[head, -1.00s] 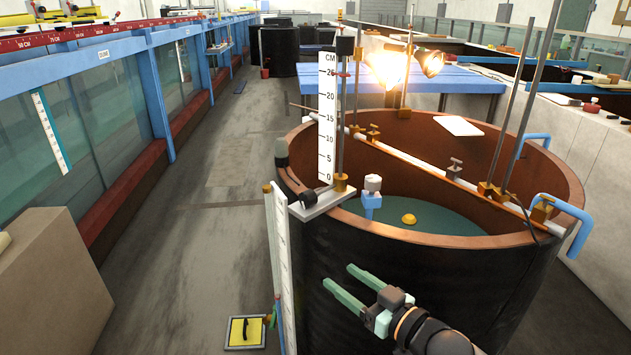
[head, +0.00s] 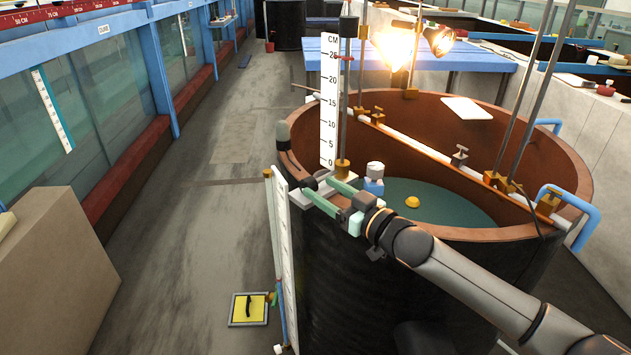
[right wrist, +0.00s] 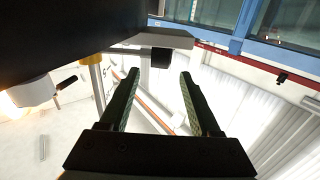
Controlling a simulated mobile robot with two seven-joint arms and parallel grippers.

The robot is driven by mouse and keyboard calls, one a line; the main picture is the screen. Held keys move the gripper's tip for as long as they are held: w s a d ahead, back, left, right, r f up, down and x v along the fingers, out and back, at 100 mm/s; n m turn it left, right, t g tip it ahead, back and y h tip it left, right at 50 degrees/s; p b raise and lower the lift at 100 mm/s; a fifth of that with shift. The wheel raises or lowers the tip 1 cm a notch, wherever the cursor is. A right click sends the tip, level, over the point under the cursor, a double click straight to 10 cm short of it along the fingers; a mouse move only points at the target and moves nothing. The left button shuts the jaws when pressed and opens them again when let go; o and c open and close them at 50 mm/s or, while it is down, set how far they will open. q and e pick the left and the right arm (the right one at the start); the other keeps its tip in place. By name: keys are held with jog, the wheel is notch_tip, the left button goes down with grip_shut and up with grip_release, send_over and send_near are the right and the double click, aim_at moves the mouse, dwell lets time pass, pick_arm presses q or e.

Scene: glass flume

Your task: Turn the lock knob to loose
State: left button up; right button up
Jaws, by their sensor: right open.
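A gauge with a white centimetre scale (head: 329,100) and a metal rod in a gold base (head: 342,169) stands on a light plate at the tank rim. I cannot tell surely which part is the lock knob. A small red part (head: 346,58) sits high on the rod, and a white-topped blue fitting (head: 374,178) stands beside the base. My right gripper (head: 328,191) is open at the plate, its green fingers overlapping it in the head view. In the right wrist view, a small dark block (right wrist: 161,57) shows just beyond the empty fingertips. My left gripper is out of view.
The round tank has a copper-coloured rim (head: 450,234), crossed by a white bar (head: 420,149). A dark grey cylinder (head: 283,134) stands on the rim left of the scale.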

aim_at(311, 181)
jog(key=shift+x, duration=1.55)
grip_shut()
